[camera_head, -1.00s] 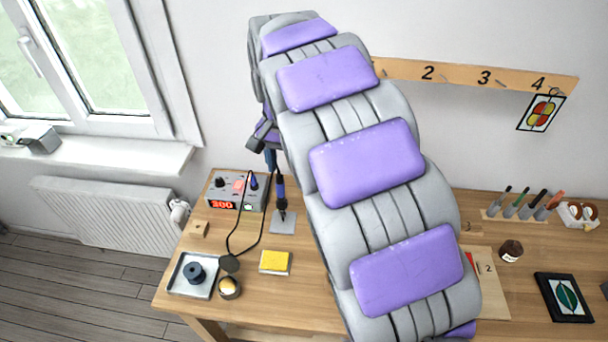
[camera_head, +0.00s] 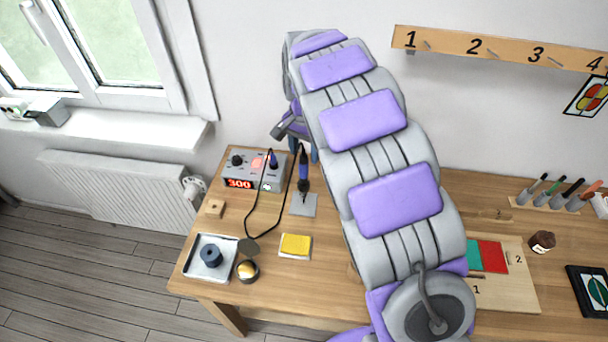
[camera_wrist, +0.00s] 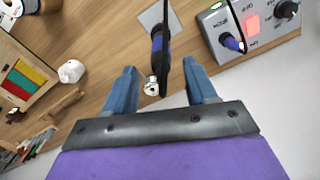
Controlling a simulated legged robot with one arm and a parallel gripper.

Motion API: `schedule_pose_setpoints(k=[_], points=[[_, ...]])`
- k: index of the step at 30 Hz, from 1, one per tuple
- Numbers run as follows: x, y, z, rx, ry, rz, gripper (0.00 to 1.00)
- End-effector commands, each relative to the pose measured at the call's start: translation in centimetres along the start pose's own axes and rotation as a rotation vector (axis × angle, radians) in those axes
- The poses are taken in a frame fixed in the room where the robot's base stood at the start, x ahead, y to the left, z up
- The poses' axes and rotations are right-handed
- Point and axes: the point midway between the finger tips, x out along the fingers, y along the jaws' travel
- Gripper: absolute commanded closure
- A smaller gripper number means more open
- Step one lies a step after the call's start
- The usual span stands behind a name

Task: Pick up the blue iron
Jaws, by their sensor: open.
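The blue iron (camera_head: 303,171) has a blue and black handle and stands roughly upright over a small grey pad (camera_head: 303,205), beside the soldering station (camera_head: 255,172). In the wrist view the iron (camera_wrist: 157,43) shows between and just beyond my fingertips, with a black cable across it and a small metal part near its lower end. My gripper (camera_wrist: 160,76) is open, with a blue finger on each side and nothing held. In the head view my arm hides most of the gripper.
A white tray with a dark spool (camera_head: 210,256), a brass-filled pot (camera_head: 247,270) and a yellow sponge (camera_head: 296,245) stand in front. A numbered wooden rail (camera_head: 505,50) is on the wall.

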Motion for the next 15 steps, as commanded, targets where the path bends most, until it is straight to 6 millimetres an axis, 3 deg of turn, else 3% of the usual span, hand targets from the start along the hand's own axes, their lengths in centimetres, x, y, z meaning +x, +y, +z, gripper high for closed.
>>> schedule_pose_setpoints(k=[3, 11, 15], points=[[1.4, 0.2, -0.2, 0.000, -0.001, -0.002, 0.44], [2.6, 0.6, -0.4, 0.000, -0.004, -0.007, 0.44], [4.6, 0.1, 0.0, -0.001, -0.004, -0.004, 0.44]])
